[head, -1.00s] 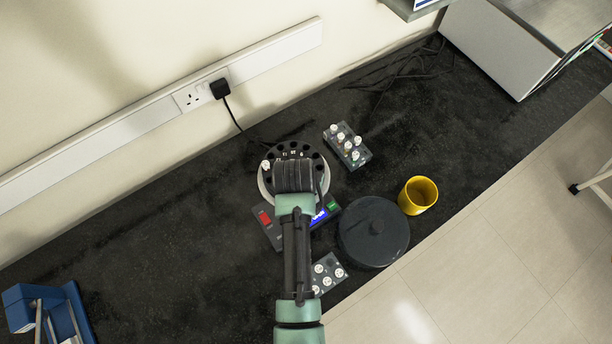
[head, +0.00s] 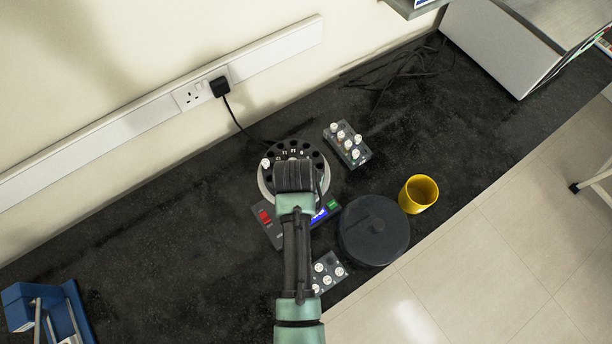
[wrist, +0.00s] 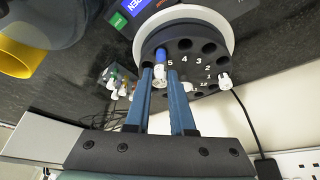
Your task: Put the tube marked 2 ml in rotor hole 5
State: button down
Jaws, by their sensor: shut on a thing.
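My gripper (wrist: 163,82) is shut on a tube (wrist: 160,66) with a blue body and white cap in the wrist view. Its 2 ml marking is not readable. The tube points at the dark rotor (wrist: 196,70), right beside the printed 5. I cannot tell whether its lower end is inside hole 5 or just over it. Holes by the other numbers show as dark openings. Another white-capped tube (wrist: 224,80) stands at the rotor near number 1. In the head view my arm covers the gripper and part of the rotor (head: 318,160).
A rack (head: 358,160) with several white-capped tubes stands behind right. Another rack (head: 318,283) is at the front. The round dark lid (head: 374,238) and yellow cup (head: 418,194) lie right of the centrifuge (head: 267,222).

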jog(key=shift+f, duration=0.15)
jog(key=shift+f+b, duration=0.9)
jog(key=shift+f, duration=0.25)
jog(key=shift+f, duration=0.15)
jog(key=c, duration=0.7)
grip_release()
jog(key=o, duration=0.3)
jog(key=shift+o, duration=0.2)
